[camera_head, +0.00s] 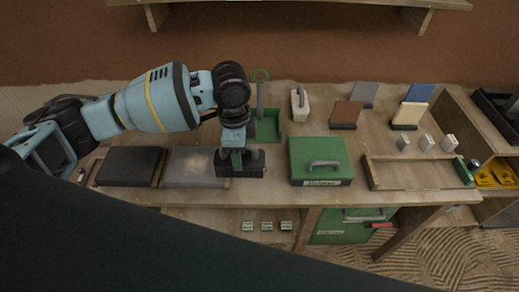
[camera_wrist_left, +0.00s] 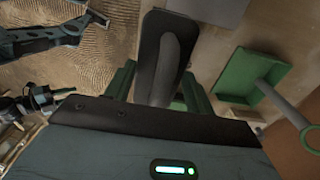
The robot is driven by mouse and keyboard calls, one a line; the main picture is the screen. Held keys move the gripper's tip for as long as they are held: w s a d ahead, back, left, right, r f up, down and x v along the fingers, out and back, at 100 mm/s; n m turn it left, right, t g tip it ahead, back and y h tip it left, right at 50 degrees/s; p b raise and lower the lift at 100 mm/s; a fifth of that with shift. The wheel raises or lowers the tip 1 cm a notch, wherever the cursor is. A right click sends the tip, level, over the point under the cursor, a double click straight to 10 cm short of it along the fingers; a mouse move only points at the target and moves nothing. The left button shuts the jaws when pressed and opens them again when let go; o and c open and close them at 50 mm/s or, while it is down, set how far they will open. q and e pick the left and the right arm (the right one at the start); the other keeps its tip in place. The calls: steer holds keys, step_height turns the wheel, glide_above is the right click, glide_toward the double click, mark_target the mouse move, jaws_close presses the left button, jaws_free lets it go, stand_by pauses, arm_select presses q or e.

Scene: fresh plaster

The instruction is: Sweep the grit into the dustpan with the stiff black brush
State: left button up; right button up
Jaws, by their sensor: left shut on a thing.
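My left gripper (camera_head: 238,150) comes down over the bench and is shut on the black brush (camera_head: 250,170). In the left wrist view the grey grip and dark oblong body of the brush (camera_wrist_left: 166,50) lie between the green fingers (camera_wrist_left: 160,92). The green dustpan (camera_head: 267,127) lies on the bench just behind and right of the brush, its grey handle pointing to the back. It also shows in the left wrist view (camera_wrist_left: 240,72), apart from the brush. The brush is at the right end of a grey panel (camera_head: 190,168). I cannot make out the grit.
A green lidded box (camera_head: 319,155) stands close right of the brush. A shallow wooden tray (camera_head: 415,174) is farther right. A grey block with a handle (camera_head: 299,103) and several leaning sample boards (camera_head: 409,114) stand at the back. A black slab (camera_head: 128,167) lies left.

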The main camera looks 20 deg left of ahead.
mark_target(260, 150)
arm_select(q)
steer(key=m, duration=0.2)
steer(key=w+d+f+m, duration=0.1)
steer(key=m, duration=0.2)
steer(key=shift+w+d+f+m, duration=0.2)
steer(key=shift+w+m, duration=0.1)
steer(key=shift+w, duration=0.1)
steer(key=m, duration=0.1)
steer(key=w+m, duration=0.1)
steer(key=m, duration=0.1)
steer(key=shift+d+f, duration=0.35)
steer(key=shift+f, duration=0.05)
steer(key=m, duration=0.3)
steer(key=w+d+f+m, duration=0.1)
steer(key=m, duration=0.2)
steer(key=w+f+m, duration=0.1)
steer(key=m, duration=0.2)
steer(key=shift+w+d+f, duration=0.15)
steer(key=shift+d, duration=0.25)
steer(key=shift+f, duration=0.1)
